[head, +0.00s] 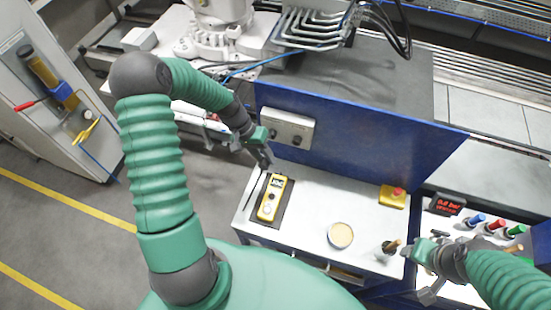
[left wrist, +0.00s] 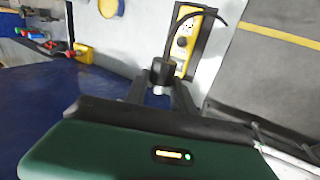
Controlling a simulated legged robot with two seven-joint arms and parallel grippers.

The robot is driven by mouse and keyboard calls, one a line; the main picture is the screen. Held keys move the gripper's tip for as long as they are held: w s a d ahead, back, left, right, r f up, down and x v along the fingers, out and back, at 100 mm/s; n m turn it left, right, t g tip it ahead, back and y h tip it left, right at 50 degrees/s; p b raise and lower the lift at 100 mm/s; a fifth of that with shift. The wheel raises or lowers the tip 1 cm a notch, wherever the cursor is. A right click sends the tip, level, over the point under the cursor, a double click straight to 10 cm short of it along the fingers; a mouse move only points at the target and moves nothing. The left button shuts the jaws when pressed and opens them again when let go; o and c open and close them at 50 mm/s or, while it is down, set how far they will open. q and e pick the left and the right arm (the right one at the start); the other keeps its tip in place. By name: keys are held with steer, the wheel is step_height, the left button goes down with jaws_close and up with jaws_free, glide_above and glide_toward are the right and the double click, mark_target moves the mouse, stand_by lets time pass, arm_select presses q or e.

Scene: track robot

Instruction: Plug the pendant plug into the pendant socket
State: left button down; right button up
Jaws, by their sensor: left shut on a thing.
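My left gripper (head: 264,158) is shut on the black pendant plug (left wrist: 158,72), which shows between its fingers in the left wrist view. A thin black cable (left wrist: 196,14) arcs from the plug. The yellow pendant (head: 271,199) lies on a dark mat on the white bench just below the gripper; it also shows in the left wrist view (left wrist: 185,42). A grey box with two round fittings (head: 287,129), apparently the pendant socket, is on the blue panel, up and right of the gripper. My right gripper (head: 428,270) appears open and empty at the bench's right end.
The blue panel (head: 350,150) rises behind the bench. A round tin (head: 340,235), a wooden-handled tool (head: 391,246) and a yellow box with a red button (head: 393,196) stand on the bench. The white bench (head: 310,205) is clear between the pendant and tin.

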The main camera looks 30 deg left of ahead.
arm_select(q)
steer(key=w+a+b, duration=0.1)
steer(key=w+a, duration=0.1)
steer(key=w, duration=0.4)
steer(key=shift+r, duration=0.15)
arm_select(e)
steer(key=shift+a+f, duration=0.25)
steer(key=shift+a, duration=0.25)
stand_by(1.4)
